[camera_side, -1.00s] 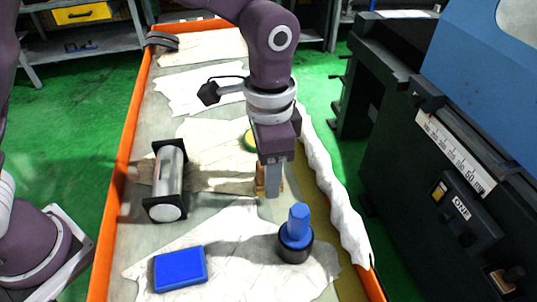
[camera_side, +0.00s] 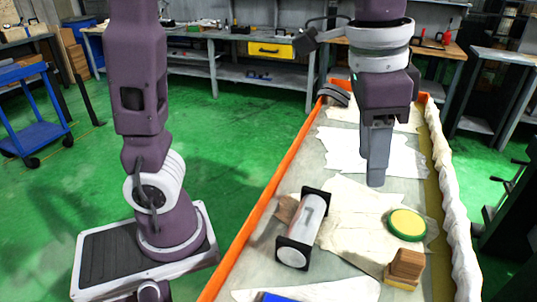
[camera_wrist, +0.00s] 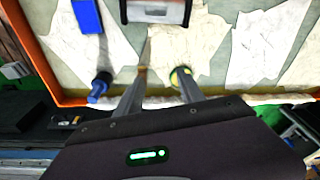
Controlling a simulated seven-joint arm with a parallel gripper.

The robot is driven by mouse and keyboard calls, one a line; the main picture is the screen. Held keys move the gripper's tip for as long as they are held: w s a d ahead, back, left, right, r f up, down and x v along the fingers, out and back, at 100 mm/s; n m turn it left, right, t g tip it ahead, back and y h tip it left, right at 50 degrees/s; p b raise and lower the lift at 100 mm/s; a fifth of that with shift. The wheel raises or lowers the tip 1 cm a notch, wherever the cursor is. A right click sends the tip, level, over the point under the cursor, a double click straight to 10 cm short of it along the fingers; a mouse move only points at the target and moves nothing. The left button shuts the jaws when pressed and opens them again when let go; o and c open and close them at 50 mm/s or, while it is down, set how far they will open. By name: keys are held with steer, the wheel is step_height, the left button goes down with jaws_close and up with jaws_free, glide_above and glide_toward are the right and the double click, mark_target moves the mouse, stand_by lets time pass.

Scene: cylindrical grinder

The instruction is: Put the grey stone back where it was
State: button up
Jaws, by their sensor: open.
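I cannot clearly make out a grey stone in either view now. My gripper (camera_side: 376,182) hangs over the pale sheets on the long bench, beyond a wooden block (camera_side: 405,265) and a green-and-yellow round piece (camera_side: 407,225). In the wrist view my gripper (camera_wrist: 158,88) has its two fingers apart, with nothing seen held between them. The wooden block there is mostly hidden by the left finger, and the round piece (camera_wrist: 180,76) is partly hidden by the right finger. A grey cylinder with black square ends (camera_side: 306,228) lies left of them; it also shows in the wrist view (camera_wrist: 155,10).
A blue box (camera_wrist: 87,16) and a blue-handled piece (camera_wrist: 100,86) are on the bench. An orange rim (camera_side: 262,215) edges it on the left, and a crumpled white cover (camera_side: 455,215) on the right. A dark curved piece (camera_side: 334,94) is at the far left corner.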

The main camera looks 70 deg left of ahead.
steer(key=s+a+f+n+t, duration=0.3)
steer(key=s+a+n, duration=0.3)
steer(key=s+a, duration=0.5)
steer(key=s, duration=0.2)
steer(key=shift+s+f+t+y, duration=0.3)
steer(key=shift+s+t, duration=0.05)
steer(key=shift+t, duration=0.05)
